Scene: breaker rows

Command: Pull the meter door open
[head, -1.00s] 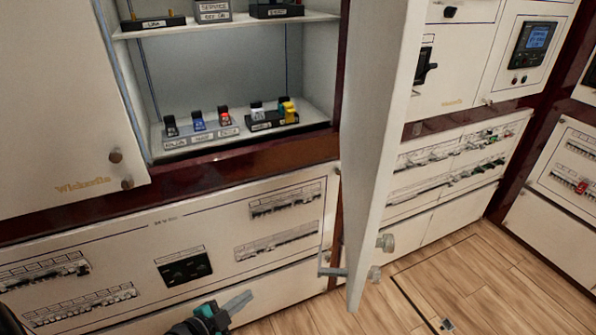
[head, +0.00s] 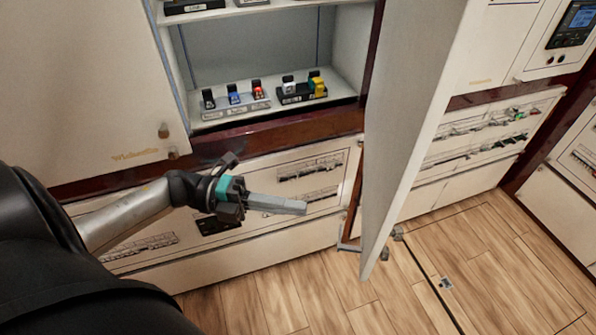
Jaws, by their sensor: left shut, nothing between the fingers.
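The meter door (head: 415,120) is a tall pale panel that stands swung out from the cabinet, seen nearly edge-on right of centre. Round grey knobs (head: 398,233) show near its lower end. Left of the door, the cabinet's inside is exposed, with a shelf (head: 225,118) holding small coloured terminals. My left gripper (head: 305,208) is shut and empty. It points right, in front of the lower breaker panel, with a gap between its tips and the door. My right gripper is not in view.
A closed pale door (head: 80,80) with small knobs is at the upper left. Lower breaker panels (head: 310,180) run along the cabinet base. More panels and a blue-screened meter (head: 575,22) are at the right.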

